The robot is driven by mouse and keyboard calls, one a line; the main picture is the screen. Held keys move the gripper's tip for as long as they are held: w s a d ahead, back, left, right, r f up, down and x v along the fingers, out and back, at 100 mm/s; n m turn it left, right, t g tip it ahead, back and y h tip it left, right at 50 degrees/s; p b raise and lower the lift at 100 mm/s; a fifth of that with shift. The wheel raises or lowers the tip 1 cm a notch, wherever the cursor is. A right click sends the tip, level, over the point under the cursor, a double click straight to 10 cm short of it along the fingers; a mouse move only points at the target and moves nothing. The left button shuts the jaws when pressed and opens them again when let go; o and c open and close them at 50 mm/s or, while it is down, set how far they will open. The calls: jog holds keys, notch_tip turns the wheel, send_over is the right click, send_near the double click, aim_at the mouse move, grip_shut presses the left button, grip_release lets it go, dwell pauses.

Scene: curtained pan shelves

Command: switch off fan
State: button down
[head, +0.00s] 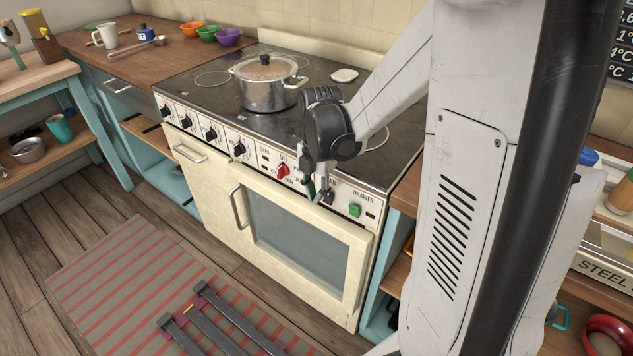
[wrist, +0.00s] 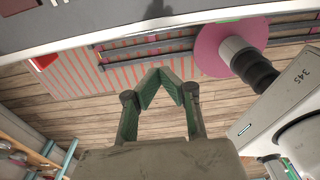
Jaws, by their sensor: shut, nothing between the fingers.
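The cream stove's control panel (head: 228,140) runs along its front edge, with several black knobs, a red knob (head: 283,170) and a green switch (head: 355,210) under the label DRAWER. My gripper (head: 326,197) is in front of the panel between the red knob and the green switch. It covers part of the panel and its lettering, so I cannot make out the fan switch. In the wrist view my gripper (wrist: 163,76) is shut and empty, its green-padded fingertips together, with the floor beyond them. I cannot tell whether it touches the panel.
A lidded pot (head: 268,90) stands on the stove top. The oven door (head: 305,245) is closed below the panel. A wooden counter (head: 130,55) with bowls and a mug is at the left. A striped rug (head: 110,290) lies on the floor in front.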

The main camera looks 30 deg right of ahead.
aim_at(329, 197)
jog(key=shift+w+d+f, duration=0.2)
jog(key=shift+d+f, duration=0.35)
jog(key=shift+f, duration=0.15)
jog(key=shift+w+d+f, duration=0.25)
jog(key=shift+d+f, duration=0.3)
jog(key=shift+f, duration=0.1)
jog(key=shift+w+d+f, duration=0.2)
jog(key=shift+d+f, duration=0.35)
jog(key=shift+f, duration=0.15)
